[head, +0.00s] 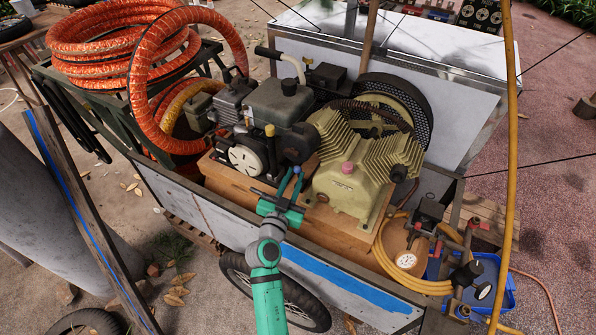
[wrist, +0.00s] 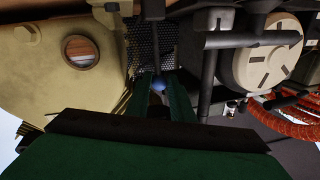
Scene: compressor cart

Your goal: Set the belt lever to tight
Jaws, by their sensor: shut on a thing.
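The belt lever shows a blue ball knob (head: 298,170) in the head view, low between the engine and the compressor. In the wrist view the blue knob (wrist: 158,83) sits between my two green fingers, with dark rods behind it. My gripper (head: 292,186) is shut on the lever at its knob; it also shows in the wrist view (wrist: 159,92). The lever's lower part and any tight or loose marking are hidden or too small to read. The olive compressor (head: 350,165) is right of the lever, the engine (head: 275,110) to its left.
The cart's front wall (head: 340,278) runs below my gripper. A black mesh belt guard (head: 405,100) stands behind the compressor. Orange hose (head: 100,45) is coiled at the left.

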